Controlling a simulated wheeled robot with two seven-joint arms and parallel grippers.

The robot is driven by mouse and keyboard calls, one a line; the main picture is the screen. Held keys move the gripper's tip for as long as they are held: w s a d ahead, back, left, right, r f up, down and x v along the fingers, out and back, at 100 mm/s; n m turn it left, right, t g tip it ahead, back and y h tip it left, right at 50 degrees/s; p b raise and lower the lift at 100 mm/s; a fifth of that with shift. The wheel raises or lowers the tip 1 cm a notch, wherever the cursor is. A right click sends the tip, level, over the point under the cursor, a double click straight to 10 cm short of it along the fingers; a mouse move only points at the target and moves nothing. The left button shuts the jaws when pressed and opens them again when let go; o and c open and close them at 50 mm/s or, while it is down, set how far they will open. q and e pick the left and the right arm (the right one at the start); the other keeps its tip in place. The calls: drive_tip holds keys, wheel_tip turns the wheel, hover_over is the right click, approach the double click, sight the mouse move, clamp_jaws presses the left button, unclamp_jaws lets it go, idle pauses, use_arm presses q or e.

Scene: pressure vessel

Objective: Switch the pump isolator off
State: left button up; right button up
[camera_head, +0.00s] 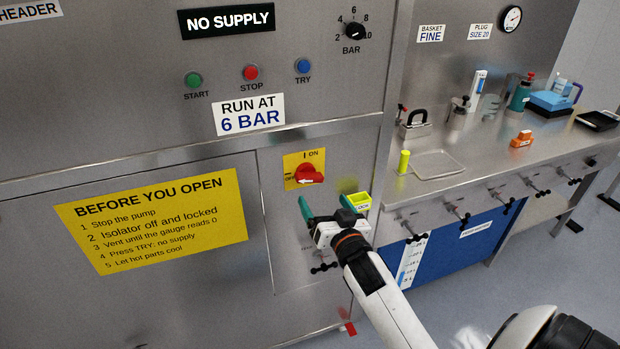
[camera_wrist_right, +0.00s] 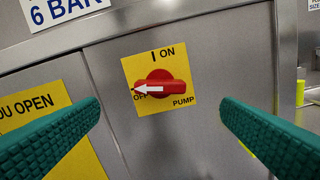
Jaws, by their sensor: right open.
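The pump isolator is a red rotary handle (camera_head: 309,174) on a yellow plate (camera_head: 291,161) on the steel front panel. In the right wrist view the red handle (camera_wrist_right: 174,90) lies horizontal, and its white arrow points left at OFF. ON is at the top of the plate (camera_wrist_right: 160,64) and PUMP at its lower right. My right gripper (camera_head: 326,202) is open and empty, just below and in front of the isolator. Its green fingers stand apart on either side of the handle in the wrist view, not touching it. My left gripper is not in view.
START, STOP (camera_head: 250,72) and TRY buttons sit above, under a NO SUPPLY sign (camera_head: 228,20). A yellow notice (camera_head: 152,221) is at the left. A steel bench (camera_head: 480,160) with several items stands at the right.

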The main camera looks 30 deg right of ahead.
sight(311, 181)
drive_tip(key=p+x, duration=0.1)
drive_tip(key=x, duration=0.9)
drive_tip(key=shift+w+p, duration=0.25)
drive_tip(key=shift+p, duration=0.15)
drive_tip(key=c, duration=1)
drive_tip(key=shift+n, duration=1.6)
drive_tip(key=o, duration=1)
drive_tip(key=b+v, duration=0.2)
drive_tip(key=v, duration=1)
